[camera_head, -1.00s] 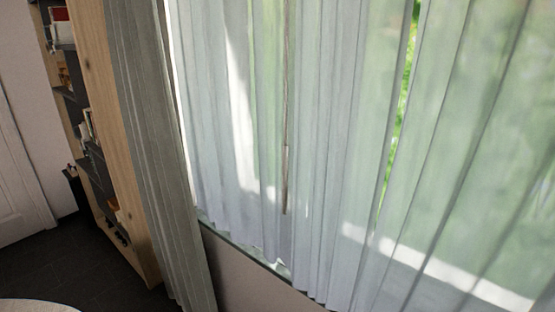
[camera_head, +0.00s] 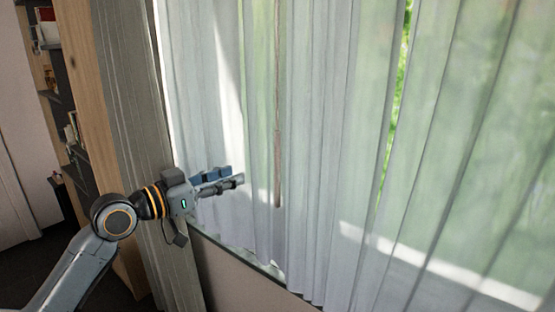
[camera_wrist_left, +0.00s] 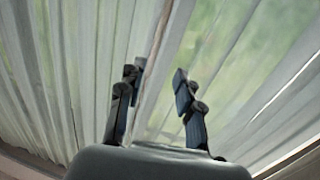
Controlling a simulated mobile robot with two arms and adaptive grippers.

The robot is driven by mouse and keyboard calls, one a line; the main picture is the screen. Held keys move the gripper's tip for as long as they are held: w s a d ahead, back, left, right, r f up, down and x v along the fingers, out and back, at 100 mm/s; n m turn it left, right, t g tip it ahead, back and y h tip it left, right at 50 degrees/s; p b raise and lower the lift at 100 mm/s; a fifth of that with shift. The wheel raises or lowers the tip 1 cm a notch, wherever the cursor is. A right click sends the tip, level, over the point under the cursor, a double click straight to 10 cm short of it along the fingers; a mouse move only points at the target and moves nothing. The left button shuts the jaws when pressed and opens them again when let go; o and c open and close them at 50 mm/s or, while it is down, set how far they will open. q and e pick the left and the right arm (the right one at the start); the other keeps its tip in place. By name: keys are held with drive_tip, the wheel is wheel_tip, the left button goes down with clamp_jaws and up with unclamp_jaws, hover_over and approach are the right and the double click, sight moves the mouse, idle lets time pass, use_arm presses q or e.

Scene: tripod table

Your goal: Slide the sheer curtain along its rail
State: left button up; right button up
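The sheer curtain (camera_head: 335,130) hangs in pale, see-through folds across the window. It also fills the left wrist view (camera_wrist_left: 75,60). A thin brown rod (camera_head: 278,110) hangs upright along the curtain. My left gripper (camera_head: 236,176) is in front of the curtain, left of the rod, pointing right. In the left wrist view its two dark fingers (camera_wrist_left: 158,78) are apart, with the curtain and part of the rod showing beyond the gap between them. I cannot tell whether the fingertips touch the cloth. The rail is out of view. My right gripper is not in view.
A heavier grey curtain (camera_head: 131,100) hangs at the left, behind my left arm. A wooden bookshelf (camera_head: 83,120) and a white door (camera_head: 18,185) stand farther left. The window sill (camera_head: 235,254) runs below the sheer curtain.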

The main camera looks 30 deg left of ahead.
sight(278, 159)
use_arm(q)
drive_tip(key=p+x, duration=0.2)
drive_tip(key=x, duration=0.2)
drive_tip(key=p+x, duration=0.2)
drive_tip(key=x, duration=0.3)
drive_tip(key=p+x, duration=0.2)
drive_tip(key=x, duration=0.2)
drive_tip(key=shift+w+d+r+p, duration=0.1)
drive_tip(key=shift+d+r+p, duration=0.2)
drive_tip(key=shift+p, duration=0.05)
drive_tip(key=shift+w+d, duration=0.1)
drive_tip(key=shift+w, duration=0.1)
drive_tip(key=shift+f, duration=0.1)
clamp_jaws()
